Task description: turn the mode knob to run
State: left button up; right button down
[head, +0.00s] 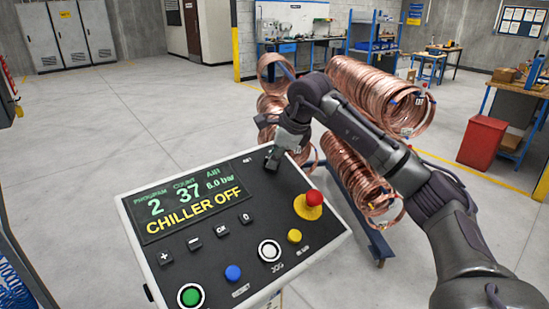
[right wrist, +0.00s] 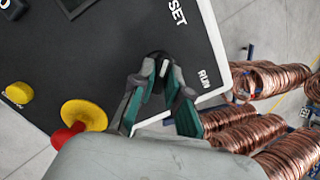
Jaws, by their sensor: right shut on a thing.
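The control panel (head: 225,217) fills the lower middle of the head view; its display reads CHILLER OFF. The black mode knob (right wrist: 157,58) is at the panel's far right corner, between my right gripper's fingers in the right wrist view. It has a small white mark. The labels SET (right wrist: 177,12) and RUN (right wrist: 203,78) are printed near it. I cannot tell exactly which label the mark points at. My right gripper (head: 276,152) reaches down onto the knob and is shut on it; its fingers partly hide it. My left gripper is not in view.
A red emergency button on a yellow base (head: 309,207) is close to the knob. Yellow, white, blue and green buttons lie nearer. Copper coils (head: 375,90) hang on a blue rack behind the panel. A red bin (head: 482,142) stands at right. The left floor is clear.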

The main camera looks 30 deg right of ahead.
jog(key=shift+m, duration=0.3)
jog(key=m+b, duration=0.1)
jog(key=m, duration=0.2)
jog(key=shift+m, duration=0.4)
jog(key=m, duration=0.4)
jog(key=shift+m+h+b, duration=0.3)
jog(key=shift+b, duration=0.1)
jog(key=m, duration=0.4)
jog(key=shift+a+m+b, duration=0.1)
jog(key=shift+m+b, duration=0.2)
jog(key=shift+b, duration=0.05)
jog(key=shift+m+h+b, duration=0.3)
jog(key=shift+m+h, duration=0.1)
jog(key=shift+m, duration=1.9)
jog(key=c, duration=1.2)
grip_release()
